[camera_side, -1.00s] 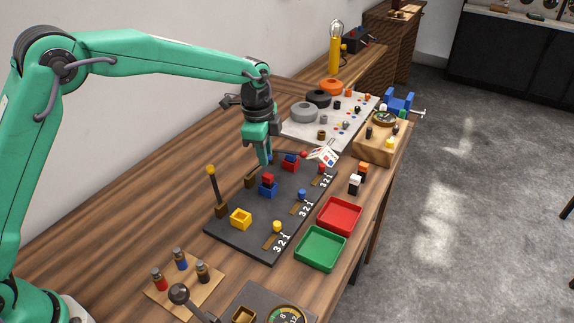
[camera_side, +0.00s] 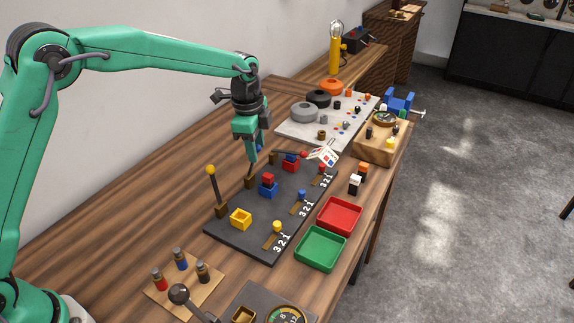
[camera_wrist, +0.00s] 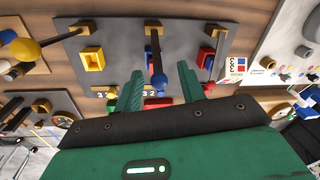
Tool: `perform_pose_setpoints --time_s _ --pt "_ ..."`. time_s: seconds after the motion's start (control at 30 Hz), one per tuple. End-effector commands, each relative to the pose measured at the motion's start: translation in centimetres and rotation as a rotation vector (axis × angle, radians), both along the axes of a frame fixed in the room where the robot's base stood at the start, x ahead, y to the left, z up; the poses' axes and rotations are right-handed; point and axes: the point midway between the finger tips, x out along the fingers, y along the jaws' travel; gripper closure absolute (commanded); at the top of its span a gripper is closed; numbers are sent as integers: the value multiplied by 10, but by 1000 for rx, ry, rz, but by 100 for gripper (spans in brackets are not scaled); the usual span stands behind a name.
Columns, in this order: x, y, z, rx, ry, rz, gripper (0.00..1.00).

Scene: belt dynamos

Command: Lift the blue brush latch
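The blue latch is a dark rod with a blue knob (camera_wrist: 158,82) on a brown base; its base shows in the side view (camera_side: 250,182). My gripper (camera_wrist: 160,72) is open, its fingers on either side of the rod near the knob, with gaps visible in the wrist view. In the side view my gripper (camera_side: 253,157) is above the back of the dark board and hides most of the rod. A bit of blue (camera_side: 261,147) beside the fingers suggests the latch is steeply raised. The blue holder (camera_side: 268,191) with a red block stands in front.
The yellow-knobbed latch (camera_side: 210,171) stands upright at left. The red-knobbed latch (camera_side: 304,154) lies low at right. A yellow holder (camera_side: 240,220) and a red holder (camera_side: 291,166) flank the blue one. A white printed cube (camera_side: 322,154) sits at the board's right.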

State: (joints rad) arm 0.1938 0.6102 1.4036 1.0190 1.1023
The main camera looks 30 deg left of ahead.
Motion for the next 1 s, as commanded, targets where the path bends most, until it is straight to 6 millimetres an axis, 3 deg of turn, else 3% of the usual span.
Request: perform_pose_setpoints --time_s 0.47,1.0 --pt "-2 -2 9 0 0 -5 59" --pt "-8 0 70 0 -1 -3 59"
